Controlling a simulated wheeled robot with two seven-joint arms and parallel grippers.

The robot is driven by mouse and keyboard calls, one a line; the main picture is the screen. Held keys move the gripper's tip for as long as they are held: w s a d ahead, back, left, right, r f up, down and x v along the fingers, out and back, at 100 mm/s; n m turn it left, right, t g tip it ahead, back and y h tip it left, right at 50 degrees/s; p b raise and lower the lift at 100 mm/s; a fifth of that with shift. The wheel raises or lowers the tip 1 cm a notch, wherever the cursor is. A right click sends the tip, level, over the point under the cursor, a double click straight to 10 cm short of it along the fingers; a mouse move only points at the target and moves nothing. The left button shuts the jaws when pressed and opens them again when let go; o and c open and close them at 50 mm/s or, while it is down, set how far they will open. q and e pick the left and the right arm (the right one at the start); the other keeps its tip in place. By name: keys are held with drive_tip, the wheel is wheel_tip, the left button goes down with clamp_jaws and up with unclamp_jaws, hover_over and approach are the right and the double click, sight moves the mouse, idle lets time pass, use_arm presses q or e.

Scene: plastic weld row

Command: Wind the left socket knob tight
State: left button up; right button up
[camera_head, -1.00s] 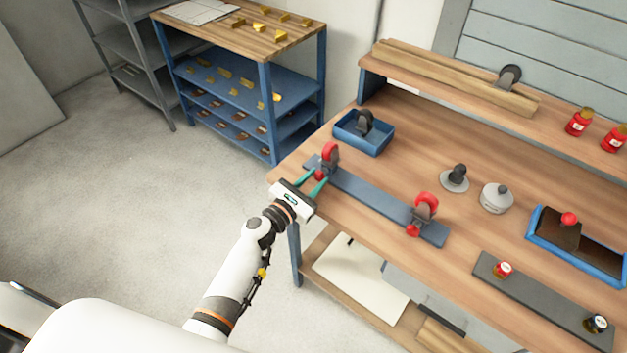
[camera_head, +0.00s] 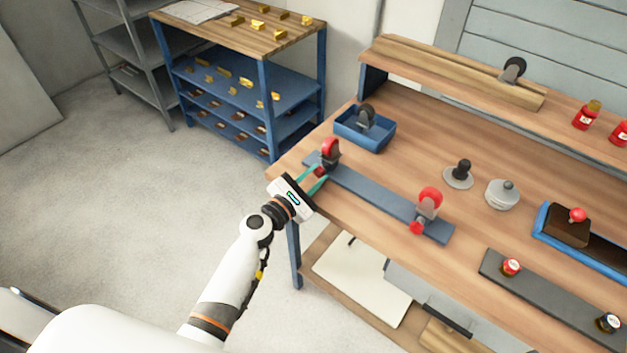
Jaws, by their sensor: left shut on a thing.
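The left socket (camera_head: 330,150) is a red and dark upright fitting at the far left end of a blue-grey bar on the workbench. Its small red knob (camera_head: 319,172) faces the bench's front edge. My left gripper (camera_head: 315,178) reaches in from the lower left, its green fingers shut on the knob. The fingers partly hide the knob. A second red socket (camera_head: 429,201) with its own red knob (camera_head: 417,227) stands near the bar's right end. My right gripper is not in view.
The blue-grey bar (camera_head: 375,194) lies along the bench's front. Behind it are a blue tray (camera_head: 377,143) with a black wheel part, a black-knobbed disc (camera_head: 458,178) and a grey pot (camera_head: 502,194). A dark bar (camera_head: 550,293) lies at right. Bare wood lies between.

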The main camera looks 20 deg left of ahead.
use_arm(q)
drive_tip(key=shift+m+b, duration=0.3)
drive_tip(key=shift+m, duration=0.3)
drive_tip(key=o, duration=1)
